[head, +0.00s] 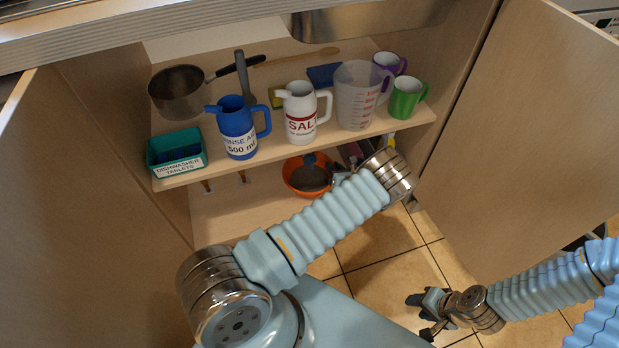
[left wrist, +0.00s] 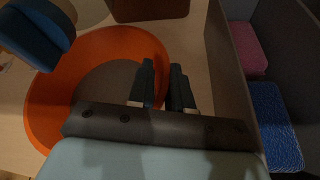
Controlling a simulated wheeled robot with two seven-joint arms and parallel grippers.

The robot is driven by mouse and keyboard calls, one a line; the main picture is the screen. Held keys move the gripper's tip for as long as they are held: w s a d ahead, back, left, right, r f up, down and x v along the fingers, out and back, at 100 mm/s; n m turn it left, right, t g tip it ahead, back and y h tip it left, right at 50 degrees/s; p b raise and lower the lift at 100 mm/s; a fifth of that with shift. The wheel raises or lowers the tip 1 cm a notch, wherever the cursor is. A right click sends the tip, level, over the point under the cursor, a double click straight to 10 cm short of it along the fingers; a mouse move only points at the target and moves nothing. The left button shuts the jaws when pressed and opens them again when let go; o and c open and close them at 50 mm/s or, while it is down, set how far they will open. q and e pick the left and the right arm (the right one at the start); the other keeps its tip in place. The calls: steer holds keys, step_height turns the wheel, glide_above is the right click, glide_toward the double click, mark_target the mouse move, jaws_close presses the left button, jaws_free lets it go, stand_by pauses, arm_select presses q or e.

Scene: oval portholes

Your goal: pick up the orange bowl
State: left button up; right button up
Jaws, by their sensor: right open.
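The orange bowl (head: 296,181) sits on the cabinet's lower shelf, under the front edge of the upper shelf. In the left wrist view the bowl (left wrist: 42,105) is large, and its right rim lies by my gripper. My left gripper (left wrist: 163,88) has one dark finger over the inside of the bowl and the other just beyond the rim, with a narrow gap between them. I cannot tell whether they touch the rim. In the head view that gripper is mostly hidden. My right gripper (head: 425,314) is open and empty above the tiled floor, away from the cabinet.
The upper shelf holds a teal box (head: 177,152), a blue jug (head: 236,128), a white jug (head: 300,112), a measuring cup (head: 356,97), a green mug (head: 406,98) and a saucepan (head: 177,93). Pink (left wrist: 248,48) and blue (left wrist: 274,112) items stand behind a divider right of the bowl.

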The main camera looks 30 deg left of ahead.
arm_select(q)
jaws_close()
